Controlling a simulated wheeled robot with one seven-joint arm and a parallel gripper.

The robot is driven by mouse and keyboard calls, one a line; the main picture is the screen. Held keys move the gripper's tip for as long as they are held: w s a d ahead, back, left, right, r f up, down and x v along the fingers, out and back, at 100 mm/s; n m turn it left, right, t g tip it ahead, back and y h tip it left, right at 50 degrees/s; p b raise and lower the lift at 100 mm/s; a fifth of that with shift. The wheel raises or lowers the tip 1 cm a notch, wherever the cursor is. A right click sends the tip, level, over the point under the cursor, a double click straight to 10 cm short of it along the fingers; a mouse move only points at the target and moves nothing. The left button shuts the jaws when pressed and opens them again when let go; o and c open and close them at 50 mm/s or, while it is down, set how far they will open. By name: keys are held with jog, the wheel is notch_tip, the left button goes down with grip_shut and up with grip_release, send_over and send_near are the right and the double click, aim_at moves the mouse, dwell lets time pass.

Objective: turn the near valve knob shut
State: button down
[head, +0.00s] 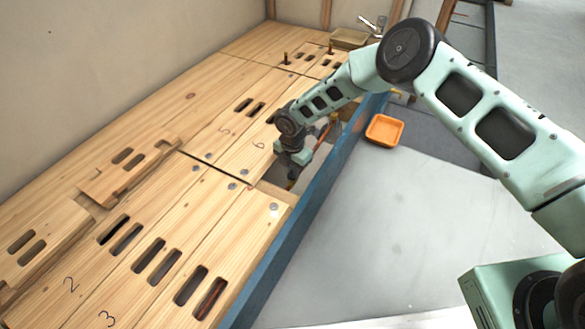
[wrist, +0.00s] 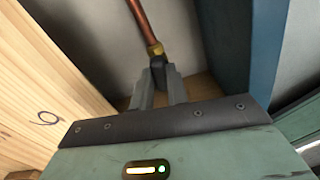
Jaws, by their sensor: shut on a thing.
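In the wrist view, the dark valve knob (wrist: 158,63) sits at the end of a brass fitting (wrist: 155,49) on a copper pipe (wrist: 141,20). My gripper (wrist: 159,84) has its two grey fingers on either side of the knob and is shut on it. In the head view, my gripper (head: 292,177) reaches down into the gap between the wooden boards and the blue beam. The copper pipe (head: 323,134) shows just beyond it. The knob is hidden or too small to tell in the head view. Its turn angle cannot be told.
The blue beam (head: 285,228) runs close along the gripper's right. Numbered slotted wooden boards (head: 215,120) lie to the left, with one loose raised board (head: 128,172). An orange tray (head: 384,130) lies on the grey floor.

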jog(key=m+p, duration=0.1)
jog(key=m, duration=0.3)
jog(key=shift+r+m, duration=0.1)
jog(key=shift+m, duration=0.2)
jog(key=m+p, duration=0.1)
jog(key=m, duration=0.2)
jog(key=shift+m, duration=0.3)
jog(key=m+p, duration=0.1)
jog(key=m, duration=0.3)
jog(key=shift+m, duration=2.1)
jog(key=c, duration=1.4)
grip_release()
notch_tip(320, 180, up, 17)
jog(key=p, duration=0.7)
jog(key=shift+r+p, duration=0.15)
jog(key=shift+p, duration=0.15)
